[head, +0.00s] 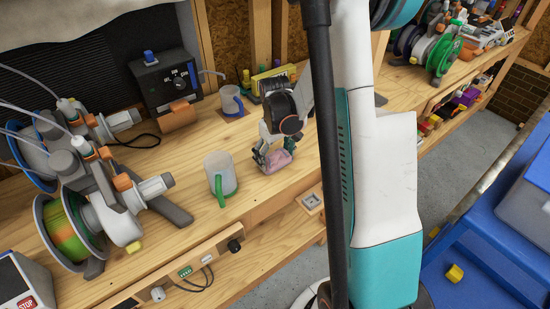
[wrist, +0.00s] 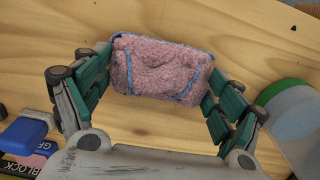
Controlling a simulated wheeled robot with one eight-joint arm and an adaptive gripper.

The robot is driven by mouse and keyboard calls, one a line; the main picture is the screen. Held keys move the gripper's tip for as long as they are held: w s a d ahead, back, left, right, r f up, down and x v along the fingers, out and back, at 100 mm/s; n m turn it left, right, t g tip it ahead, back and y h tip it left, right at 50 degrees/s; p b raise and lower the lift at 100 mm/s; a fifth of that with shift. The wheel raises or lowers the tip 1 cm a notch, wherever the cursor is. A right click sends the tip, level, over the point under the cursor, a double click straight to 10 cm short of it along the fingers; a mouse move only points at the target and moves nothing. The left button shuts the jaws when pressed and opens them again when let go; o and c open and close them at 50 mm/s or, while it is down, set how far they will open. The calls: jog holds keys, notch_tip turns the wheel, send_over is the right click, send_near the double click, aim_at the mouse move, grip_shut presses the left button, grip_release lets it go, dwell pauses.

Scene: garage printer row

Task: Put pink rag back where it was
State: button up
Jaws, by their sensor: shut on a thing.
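A folded pink rag (head: 278,162) with blue edging is on or just above the wooden workbench, near its front edge. My gripper (head: 273,153) is shut on it from above. In the wrist view the rag (wrist: 160,68) sits between the green fingers of my gripper (wrist: 158,82), one at each end. The wood grain shows right behind it. I cannot tell whether its underside touches the bench.
A pale mug with a green handle (head: 222,176) stands just left of the rag. A blue-handled mug (head: 231,103) stands farther back. Spool machines (head: 90,205) fill the left of the bench. A blue surface (head: 480,262) lies at the right.

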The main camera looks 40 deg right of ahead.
aim_at(275, 154)
jog(key=o, duration=0.8)
jog(key=shift+f, duration=0.15)
notch_tip(275, 154, up, 12)
jog(key=p, duration=0.4)
jog(key=shift+r, duration=0.2)
